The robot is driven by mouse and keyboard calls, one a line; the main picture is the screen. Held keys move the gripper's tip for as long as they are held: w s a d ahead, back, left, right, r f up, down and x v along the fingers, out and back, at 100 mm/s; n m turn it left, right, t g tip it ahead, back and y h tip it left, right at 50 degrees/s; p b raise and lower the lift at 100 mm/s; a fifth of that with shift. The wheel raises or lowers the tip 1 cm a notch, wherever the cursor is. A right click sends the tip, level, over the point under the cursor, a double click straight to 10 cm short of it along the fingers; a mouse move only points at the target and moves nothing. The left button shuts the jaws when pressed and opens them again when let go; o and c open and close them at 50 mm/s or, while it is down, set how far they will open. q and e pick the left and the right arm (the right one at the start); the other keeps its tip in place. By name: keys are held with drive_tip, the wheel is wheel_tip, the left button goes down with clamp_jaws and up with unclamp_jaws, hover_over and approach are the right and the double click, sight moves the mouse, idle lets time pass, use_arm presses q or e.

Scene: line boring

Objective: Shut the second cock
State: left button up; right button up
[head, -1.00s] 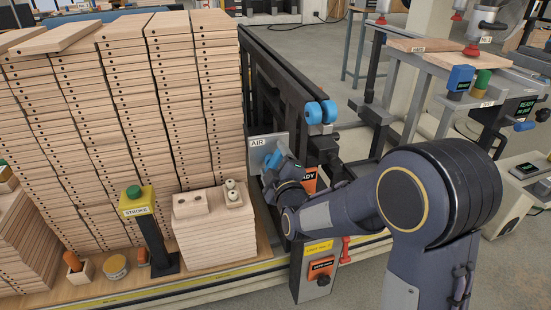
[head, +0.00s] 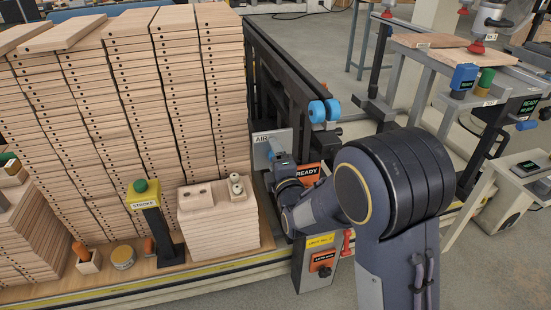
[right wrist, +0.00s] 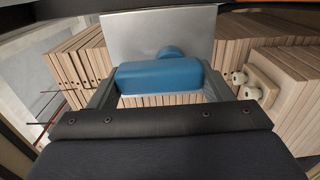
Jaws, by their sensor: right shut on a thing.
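A grey metal plate marked AIR (head: 262,150) stands at the right end of the board stacks. It also shows in the right wrist view (right wrist: 150,30). A blue cock handle (right wrist: 160,78) sits in front of this plate, on a round blue hub. My right gripper (head: 275,158) is at the plate, shut on the handle. In the right wrist view its two grey fingers (right wrist: 160,90) are at the handle's left and right ends. The handle lies level across that picture. In the head view my gripper and wrist mostly hide the handle. My left gripper is out of view.
Tall board stacks (head: 130,110) stand close left of the plate. A low board pile (head: 217,225) and a STROKE post with a green button (head: 141,187) stand in front. An orange READY sign (head: 307,173) and a grey control box (head: 318,270) are beside my right wrist.

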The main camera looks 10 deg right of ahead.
idle(0.3)
drive_tip(key=o, duration=1)
drive_tip(key=shift+s, duration=0.1)
drive_tip(key=s+p, duration=0.1)
drive_tip(key=s, duration=0.6)
drive_tip(key=shift+s+d, duration=0.15)
drive_tip(key=shift+s, duration=0.2)
